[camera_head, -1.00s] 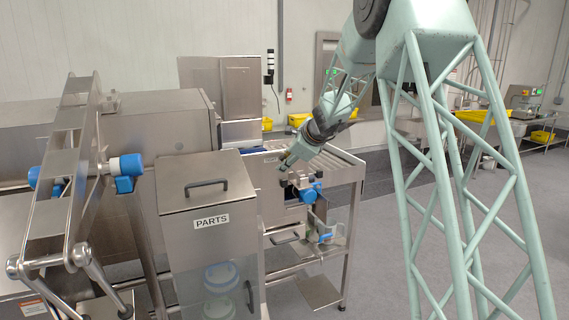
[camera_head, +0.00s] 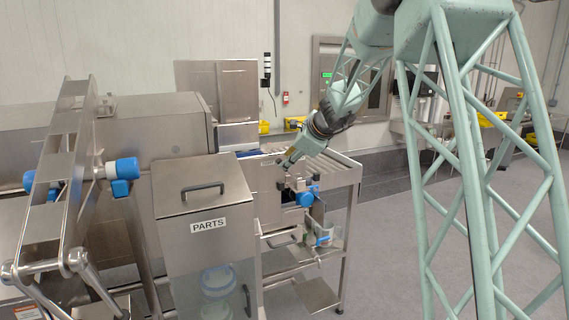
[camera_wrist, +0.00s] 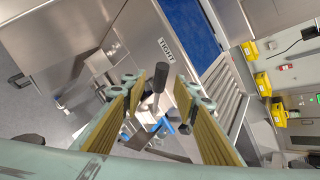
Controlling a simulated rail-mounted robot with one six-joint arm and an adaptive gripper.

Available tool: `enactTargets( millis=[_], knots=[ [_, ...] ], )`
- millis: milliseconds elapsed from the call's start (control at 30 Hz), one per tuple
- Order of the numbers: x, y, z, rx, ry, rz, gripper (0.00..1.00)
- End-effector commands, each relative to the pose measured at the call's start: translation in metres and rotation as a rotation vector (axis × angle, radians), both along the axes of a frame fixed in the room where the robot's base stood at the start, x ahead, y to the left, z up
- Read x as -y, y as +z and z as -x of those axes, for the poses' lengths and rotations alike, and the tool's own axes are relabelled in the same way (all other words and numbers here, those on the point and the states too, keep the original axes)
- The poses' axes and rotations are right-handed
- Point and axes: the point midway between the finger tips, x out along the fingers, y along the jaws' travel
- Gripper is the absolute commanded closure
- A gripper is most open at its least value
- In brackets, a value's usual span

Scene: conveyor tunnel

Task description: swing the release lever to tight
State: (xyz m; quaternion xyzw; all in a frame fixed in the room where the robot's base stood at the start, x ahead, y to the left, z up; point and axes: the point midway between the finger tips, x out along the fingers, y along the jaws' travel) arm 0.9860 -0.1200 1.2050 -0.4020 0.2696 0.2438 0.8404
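The release lever's black grip (camera_wrist: 158,78) shows in the wrist view, on a short shaft near the end of the conveyor. In the head view my gripper (camera_head: 284,165) is tilted down at the conveyor's end, above a blue-capped part (camera_head: 306,198). The lever is not clear there.
The PARTS bin (camera_head: 190,180) stands left of my gripper, with a handle on its lid. A metal frame (camera_head: 50,170) rises at far left. The conveyor's rollers (camera_wrist: 232,95) and blue belt (camera_wrist: 193,30) lie beside the lever. Grey floor is open at right.

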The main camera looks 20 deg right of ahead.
Motion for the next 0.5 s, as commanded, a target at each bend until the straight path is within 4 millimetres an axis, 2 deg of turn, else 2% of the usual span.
enactTargets(
  millis=[200, 500],
  knots=[
    [0.005, 0.018, 0.019, 0.001, 0.0, 0.0, 0.72],
    [0.01, 0.034, 0.038, 0.0, 0.0, 0.0, 0.72]
  ],
)
